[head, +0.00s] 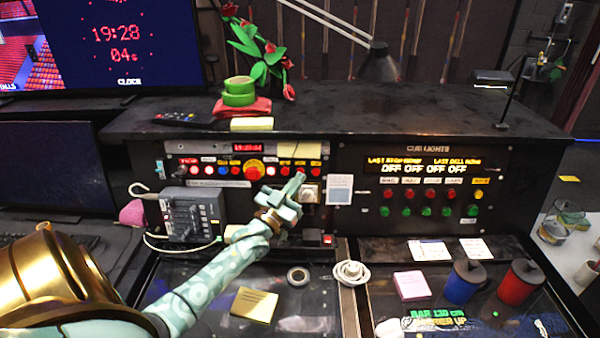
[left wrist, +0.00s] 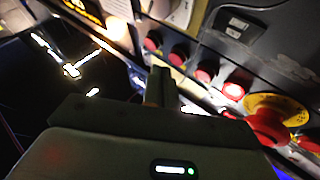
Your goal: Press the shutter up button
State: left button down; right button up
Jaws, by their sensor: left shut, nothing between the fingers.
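The left console panel (head: 215,160) holds a row of small coloured buttons with a larger red emergency-type button on a yellow ring (head: 254,170) among them. That ringed button also shows at the right of the left wrist view (left wrist: 270,118). The labels are too small to read, so I cannot tell which button is shutter up. My left gripper (head: 297,180) is shut and empty, just in front of the right end of the row. Its fingertips (left wrist: 161,85) point at the panel below several red buttons (left wrist: 178,54). I cannot tell whether they touch anything. My right gripper is out of view.
A cue lights panel (head: 425,185) with red and green buttons is at the right. A grey control box (head: 190,212) with a cable stands left of my arm.

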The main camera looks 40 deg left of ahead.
pick_arm(q)
jog(key=shift+w+a, duration=0.1)
dwell(0.5)
jog(key=shift+w+a, duration=0.2)
jog(key=shift+w, duration=0.05)
